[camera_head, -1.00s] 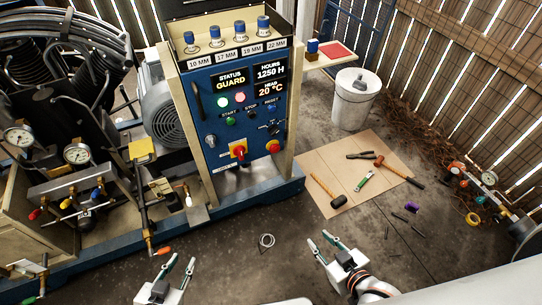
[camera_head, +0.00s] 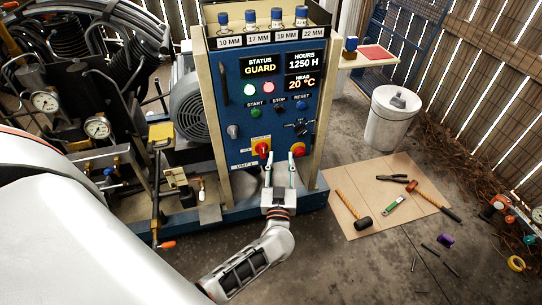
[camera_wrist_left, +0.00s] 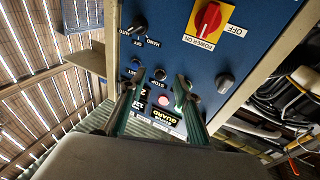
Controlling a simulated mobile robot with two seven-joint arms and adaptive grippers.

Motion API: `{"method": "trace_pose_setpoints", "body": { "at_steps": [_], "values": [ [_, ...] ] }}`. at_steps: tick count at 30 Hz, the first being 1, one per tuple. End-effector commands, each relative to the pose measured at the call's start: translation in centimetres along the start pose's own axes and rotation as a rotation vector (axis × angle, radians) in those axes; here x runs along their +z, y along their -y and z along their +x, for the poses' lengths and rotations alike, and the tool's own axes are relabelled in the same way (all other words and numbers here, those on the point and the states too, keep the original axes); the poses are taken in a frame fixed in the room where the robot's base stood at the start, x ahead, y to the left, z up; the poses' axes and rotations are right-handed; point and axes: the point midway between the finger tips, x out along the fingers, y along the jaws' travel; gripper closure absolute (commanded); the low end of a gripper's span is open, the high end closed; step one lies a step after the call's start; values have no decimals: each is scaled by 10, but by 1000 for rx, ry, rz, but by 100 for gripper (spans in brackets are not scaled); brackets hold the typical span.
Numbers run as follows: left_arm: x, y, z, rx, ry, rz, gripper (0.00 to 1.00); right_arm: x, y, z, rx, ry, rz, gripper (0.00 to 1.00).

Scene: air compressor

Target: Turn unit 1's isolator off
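Unit 1's isolator (camera_head: 262,151) is a red handle on a yellow plate, low on the blue control panel above the UNIT 1 label. It also shows in the left wrist view (camera_wrist_left: 208,18), upside down, with the handle lined up toward POWER ON and OFF to one side. My left gripper (camera_head: 279,158) is open and empty, pointing up at the panel just below and right of the isolator. Its two fingers show in the left wrist view (camera_wrist_left: 158,82), apart from the isolator. Whether a fingertip touches the panel is unclear. My right gripper is not in view.
A red emergency-stop button (camera_head: 299,148) sits right of the isolator, partly behind a finger. A black selector knob (camera_wrist_left: 138,25) and START, STOP and RESET buttons are above. Gauges and valves stand left. Tools lie on a cardboard sheet (camera_head: 350,222) to the right.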

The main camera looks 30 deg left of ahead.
Motion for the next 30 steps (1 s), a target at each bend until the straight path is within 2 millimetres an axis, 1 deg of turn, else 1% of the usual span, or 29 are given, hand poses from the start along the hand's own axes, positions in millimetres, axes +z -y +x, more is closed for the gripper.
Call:
{"method": "trace_pose_setpoints", "body": {
  "at_steps": [1, 3, 7, 11, 13, 24, 30],
  "values": [
    [28, 9, 4, -78, 36, 12, 68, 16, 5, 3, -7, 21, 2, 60],
    [45, 21, 11, -176, 74, 26, 68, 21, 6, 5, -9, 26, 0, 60],
    [64, 33, 16, -290, 133, 44, 68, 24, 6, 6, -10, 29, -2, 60],
    [70, 39, 22, -331, 156, 54, 68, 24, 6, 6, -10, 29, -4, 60],
    [70, 41, 29, -334, 156, 55, 68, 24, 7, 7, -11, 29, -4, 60],
    [79, 59, 78, -331, 155, 55, 68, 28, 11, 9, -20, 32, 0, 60],
    [79, 63, 90, -332, 154, 53, 68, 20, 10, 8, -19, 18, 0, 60]
  ]
}}
